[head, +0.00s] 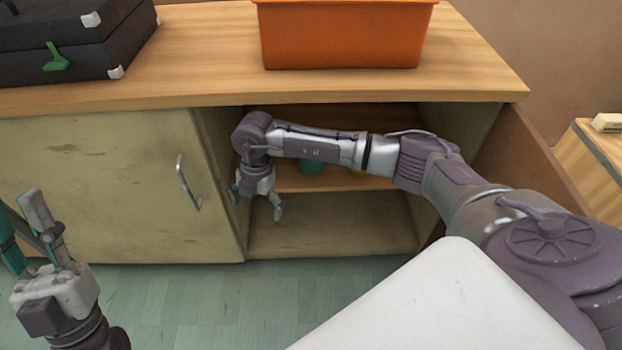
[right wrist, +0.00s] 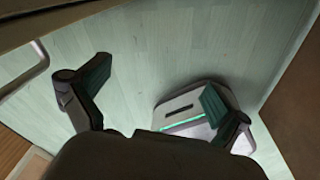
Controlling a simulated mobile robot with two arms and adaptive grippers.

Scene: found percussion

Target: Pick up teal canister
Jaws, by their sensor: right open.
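The teal canister (head: 311,168) stands on the shelf inside the open cabinet in the head view. My right arm crosses in front and hides its upper part. My right gripper (head: 257,204) hangs at the cabinet opening, left of the canister and apart from it, fingers downward. It is open and empty. In the right wrist view its spread fingers (right wrist: 152,92) have only floor and my own base beyond them; the canister does not show there. My left gripper (head: 22,215) is at the lower left of the head view, with its fingers apart and nothing between them.
The cabinet's shelf (head: 290,185) also holds a yellow thing (head: 358,173), mostly hidden by my arm. A closed door (head: 110,190) with a metal handle is on the left. An orange bin (head: 342,35) and a black case (head: 70,38) stand on the cabinet top.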

